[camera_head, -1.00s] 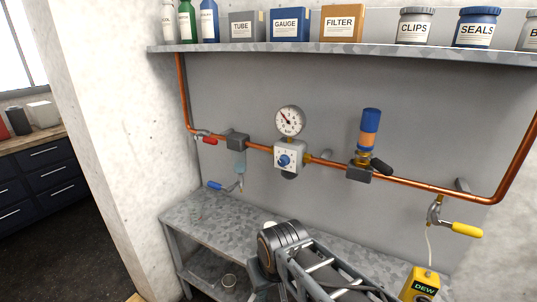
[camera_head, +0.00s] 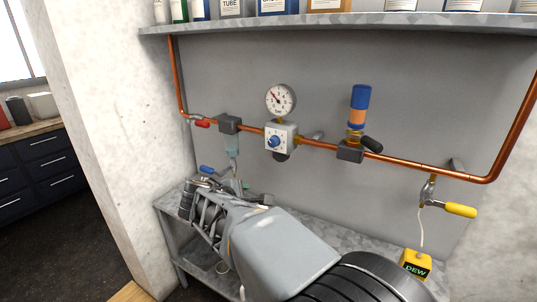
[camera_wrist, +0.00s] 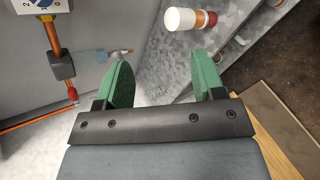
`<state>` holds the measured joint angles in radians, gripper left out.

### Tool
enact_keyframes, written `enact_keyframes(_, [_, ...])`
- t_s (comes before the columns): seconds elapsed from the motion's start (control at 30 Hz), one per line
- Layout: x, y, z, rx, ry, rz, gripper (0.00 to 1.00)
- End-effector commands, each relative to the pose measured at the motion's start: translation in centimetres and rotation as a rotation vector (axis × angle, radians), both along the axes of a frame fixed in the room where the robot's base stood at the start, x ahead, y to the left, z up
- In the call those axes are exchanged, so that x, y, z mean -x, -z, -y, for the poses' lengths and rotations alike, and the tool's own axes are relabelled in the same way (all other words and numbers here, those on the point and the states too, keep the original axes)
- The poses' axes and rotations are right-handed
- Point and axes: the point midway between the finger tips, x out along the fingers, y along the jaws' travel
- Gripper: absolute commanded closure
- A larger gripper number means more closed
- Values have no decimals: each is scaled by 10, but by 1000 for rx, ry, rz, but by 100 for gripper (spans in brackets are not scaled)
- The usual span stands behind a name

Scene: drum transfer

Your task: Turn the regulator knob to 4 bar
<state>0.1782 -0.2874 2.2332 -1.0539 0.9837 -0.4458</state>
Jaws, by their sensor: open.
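The regulator (camera_head: 281,138) is a white box on the copper pipe with a blue knob (camera_head: 273,141) on its front. A round gauge (camera_head: 281,99) stands above it, its needle toward the upper left; its figures are too small to read. In the wrist view, part of the regulator's white face (camera_wrist: 38,5) with numbers shows at the top left edge; the knob is not clear there. My gripper (camera_wrist: 160,62) has green fingers, spread apart with nothing between them. In the head view my arm reaches low to the left, below the regulator and apart from the knob.
A red-handled valve (camera_head: 202,123) and a dark block (camera_head: 229,124) are left of the regulator. A filter with a blue cap (camera_head: 360,97) and a yellow-handled valve (camera_head: 460,210) are to the right. The shelf (camera_head: 330,22) runs above. The wall before the knob is unobstructed.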

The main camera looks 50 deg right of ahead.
Motion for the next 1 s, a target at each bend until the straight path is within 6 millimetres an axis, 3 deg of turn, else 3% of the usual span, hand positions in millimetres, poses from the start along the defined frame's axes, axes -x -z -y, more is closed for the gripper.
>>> enact_keyframes(0.03, [-9,0,18,116,-39,-69,38])
enact_keyframes(0.13, [-26,-18,45,334,-112,-204,38])
enact_keyframes(0.4, [-57,-51,79,697,-206,-455,38])
enact_keyframes(0.67, [-70,-61,106,773,-220,-512,38])
enact_keyframes(1.0, [-88,-61,169,770,-219,-511,38])
